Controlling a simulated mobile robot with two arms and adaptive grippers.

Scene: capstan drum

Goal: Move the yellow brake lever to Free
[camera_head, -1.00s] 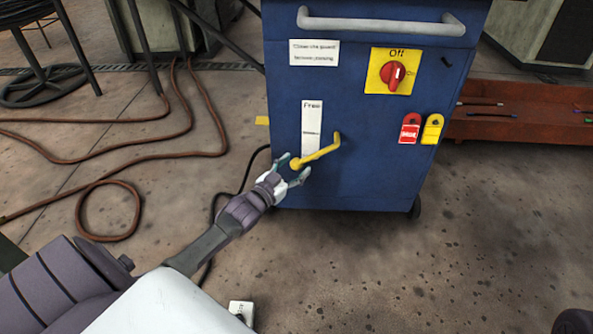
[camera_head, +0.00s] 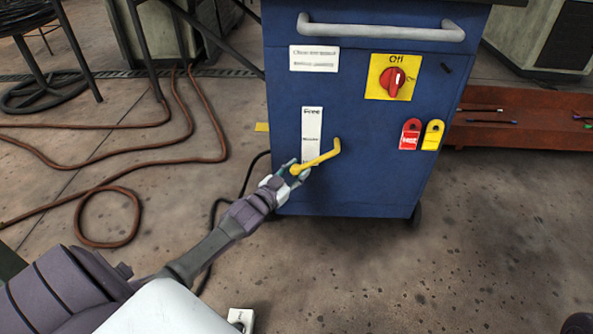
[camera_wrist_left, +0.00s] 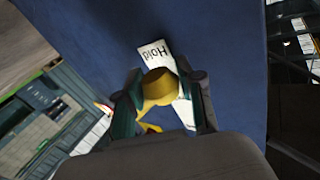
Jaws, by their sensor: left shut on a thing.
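The yellow brake lever (camera_head: 322,157) sticks out from the front of the blue cabinet (camera_head: 375,180), its knob end low and to the left. A white label strip (camera_head: 311,125) behind it reads "Free" at its top. In the left wrist view the strip's other end reads "Hold" (camera_wrist_left: 155,52), close to the lever's yellow knob (camera_wrist_left: 159,86). My left gripper (camera_head: 290,170) is shut on the knob, with one finger on each side of it in the wrist view. The lower part of the strip is partly hidden by lever and gripper.
A grey handle bar (camera_head: 381,27) crosses the cabinet top. Brown hoses (camera_head: 120,163) lie on the floor at left.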

